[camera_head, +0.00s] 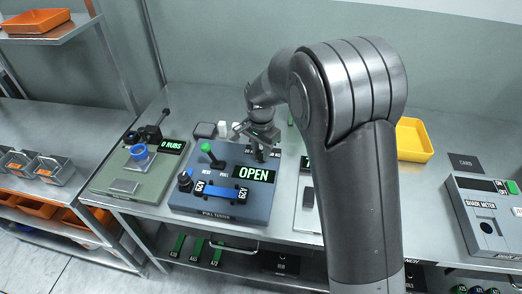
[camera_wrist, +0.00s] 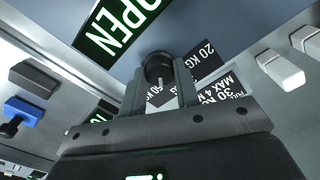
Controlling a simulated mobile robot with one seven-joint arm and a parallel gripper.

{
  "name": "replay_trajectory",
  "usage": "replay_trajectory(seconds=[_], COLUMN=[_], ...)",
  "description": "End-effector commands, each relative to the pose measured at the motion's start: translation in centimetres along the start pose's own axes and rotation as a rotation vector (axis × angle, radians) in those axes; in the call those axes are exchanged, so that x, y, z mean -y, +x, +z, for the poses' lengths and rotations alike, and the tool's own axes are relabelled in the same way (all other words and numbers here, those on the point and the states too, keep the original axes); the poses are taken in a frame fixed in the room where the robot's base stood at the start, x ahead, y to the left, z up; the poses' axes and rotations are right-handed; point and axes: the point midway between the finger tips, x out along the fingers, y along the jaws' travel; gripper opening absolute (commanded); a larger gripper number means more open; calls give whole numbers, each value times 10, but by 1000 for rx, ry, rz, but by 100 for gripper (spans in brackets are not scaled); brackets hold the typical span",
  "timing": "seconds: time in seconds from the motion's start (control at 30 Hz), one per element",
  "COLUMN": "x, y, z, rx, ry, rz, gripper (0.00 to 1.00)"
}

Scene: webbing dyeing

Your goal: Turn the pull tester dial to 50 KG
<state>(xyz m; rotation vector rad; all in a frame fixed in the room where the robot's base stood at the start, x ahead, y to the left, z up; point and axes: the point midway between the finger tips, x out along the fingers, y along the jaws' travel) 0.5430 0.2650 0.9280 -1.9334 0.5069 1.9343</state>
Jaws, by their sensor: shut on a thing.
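The blue-grey pull tester (camera_head: 222,212) sits on the steel bench, with a lit display (camera_head: 254,174) reading "OPEN". My gripper (camera_head: 259,153) comes down over its back right part. In the wrist view, the black round dial (camera_wrist: 158,66) is between my two fingers (camera_wrist: 160,86), which are shut on it. Around it are a "20 KG" label (camera_wrist: 207,52), a "50 KG" label (camera_wrist: 159,96) partly hidden between the fingers, and a "30 KG" label (camera_wrist: 209,93). I cannot tell clearly where the dial points.
The tester also has a green-tipped lever (camera_head: 207,148), a black knob (camera_head: 185,181) and a blue bar (camera_head: 220,193). A green device (camera_head: 124,186) stands left, small pale blocks (camera_head: 205,130) behind. A yellow tray (camera_head: 411,140) and a shade meter (camera_head: 485,220) are right.

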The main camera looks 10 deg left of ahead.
Motion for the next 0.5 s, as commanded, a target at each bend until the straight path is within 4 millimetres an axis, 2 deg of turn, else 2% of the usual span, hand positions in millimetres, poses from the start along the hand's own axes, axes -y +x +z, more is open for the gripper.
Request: replay_trajectory(seconds=[0.03,0.27,0.5], x=[1,0,0], y=[-1,0,-1], z=[0,0,0], rx=[-1,0,0], ry=[-1,-1,-1], rz=[-2,-1,-1], gripper=[31,50,51])
